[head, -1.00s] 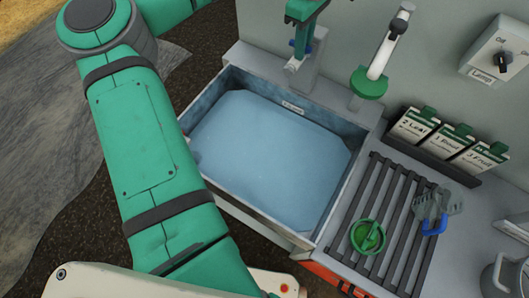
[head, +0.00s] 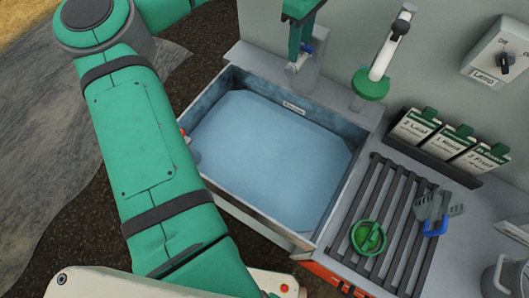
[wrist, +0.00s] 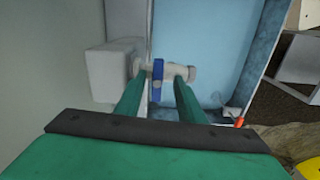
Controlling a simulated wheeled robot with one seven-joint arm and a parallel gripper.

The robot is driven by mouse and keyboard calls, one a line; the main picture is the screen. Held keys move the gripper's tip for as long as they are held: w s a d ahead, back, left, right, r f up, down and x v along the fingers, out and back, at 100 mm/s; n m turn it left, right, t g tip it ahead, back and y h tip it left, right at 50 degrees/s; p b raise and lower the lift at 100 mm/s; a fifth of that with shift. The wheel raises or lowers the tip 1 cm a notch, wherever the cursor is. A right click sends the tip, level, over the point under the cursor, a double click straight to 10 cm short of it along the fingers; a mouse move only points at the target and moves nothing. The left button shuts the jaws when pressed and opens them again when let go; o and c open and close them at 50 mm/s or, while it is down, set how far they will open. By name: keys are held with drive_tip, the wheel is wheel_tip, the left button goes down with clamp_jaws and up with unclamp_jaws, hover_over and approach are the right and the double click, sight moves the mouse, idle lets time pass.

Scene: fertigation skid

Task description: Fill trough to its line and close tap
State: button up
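The trough (head: 250,212) holds pale blue water (head: 265,150); a small white label (head: 293,107) is on its back inner wall, just above the water, its text unreadable. The tap (head: 298,70) stands at the trough's back wall. Its blue lever (wrist: 158,75) lies across the pale tap body in the wrist view, and only a bit shows in the head view. My gripper (wrist: 160,86) is open, one finger on each side of the lever, with gaps visible. It also shows above the tap in the head view (head: 299,42). No stream is visible.
Labelled packets (head: 440,135) and a lamp switch box (head: 497,55) are behind. A red piece (head: 183,133) shows at the trough's left edge.

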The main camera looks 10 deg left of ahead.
drive_tip(key=r, duration=0.4)
drive_tip(key=shift+w+d, duration=0.2)
drive_tip(key=shift+d, duration=0.1)
drive_tip(key=shift+s+r, duration=0.15)
drive_tip(key=shift+r, duration=1)
drive_tip(key=shift+d, duration=0.15)
